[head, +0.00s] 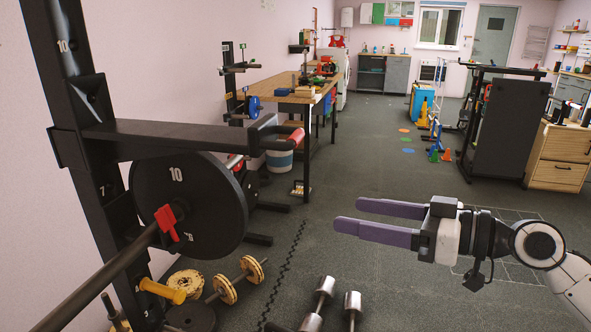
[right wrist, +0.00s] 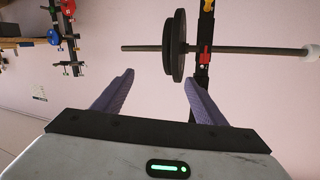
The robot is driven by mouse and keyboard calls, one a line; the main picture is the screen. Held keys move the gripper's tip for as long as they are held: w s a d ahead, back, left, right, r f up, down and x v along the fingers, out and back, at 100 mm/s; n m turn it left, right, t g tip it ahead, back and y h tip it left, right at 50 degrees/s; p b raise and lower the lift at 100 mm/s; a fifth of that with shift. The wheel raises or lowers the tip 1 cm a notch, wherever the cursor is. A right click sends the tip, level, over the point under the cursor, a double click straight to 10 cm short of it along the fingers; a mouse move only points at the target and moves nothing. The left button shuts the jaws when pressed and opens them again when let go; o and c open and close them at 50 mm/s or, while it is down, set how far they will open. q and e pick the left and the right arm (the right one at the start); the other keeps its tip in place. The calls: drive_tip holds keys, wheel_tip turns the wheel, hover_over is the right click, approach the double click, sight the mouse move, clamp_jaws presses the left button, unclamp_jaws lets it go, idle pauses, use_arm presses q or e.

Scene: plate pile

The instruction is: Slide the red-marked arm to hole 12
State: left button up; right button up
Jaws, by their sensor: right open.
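The red-marked arm (head: 185,137) is a long black bar that juts from the black rack upright (head: 75,120) at the left of the head view. Its far end bends up and carries a red band (head: 296,138). The arm meets the upright between the printed 10 and 7; the hole number there cannot be read. My right gripper (head: 347,214) has purple fingers spread apart and empty. It is in mid-air, right of the red band and lower in the picture, touching nothing. It also shows in the right wrist view (right wrist: 158,78). My left gripper is not in view.
A barbell (head: 105,274) with a black 10 plate (head: 190,205) and red clip (head: 169,222) sits below the arm. Dumbbells (head: 325,295) and a yellow-ended dumbbell (head: 237,281) lie on the floor. A wooden workbench (head: 285,98) stands behind. Open floor lies in the middle.

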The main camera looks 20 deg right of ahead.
sight(299, 140)
drive_tip(key=s+a+r+n+g+y, duration=0.1)
drive_tip(key=s+a+r+n+y, duration=0.15)
drive_tip(key=r, duration=0.45)
drive_tip(key=s+a+r+n+g+y, duration=0.15)
drive_tip(key=s+r, duration=0.25)
drive_tip(key=r, duration=0.4)
drive_tip(key=shift+n, duration=0.4)
drive_tip(key=p+x, duration=0.2)
drive_tip(key=x, duration=0.1)
drive_tip(key=p+x, duration=0.1)
drive_tip(key=x, duration=0.2)
drive_tip(key=p+x, duration=0.2)
drive_tip(key=x, duration=0.1)
drive_tip(key=shift+s+a+r+p, duration=0.1)
drive_tip(key=shift+r+p, duration=0.2)
drive_tip(key=shift+r, duration=0.05)
drive_tip(key=shift+a, duration=0.25)
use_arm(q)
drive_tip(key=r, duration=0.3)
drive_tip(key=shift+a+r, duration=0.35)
use_arm(e)
drive_tip(key=shift+w+a+f, duration=0.2)
drive_tip(key=shift+w+a, duration=0.05)
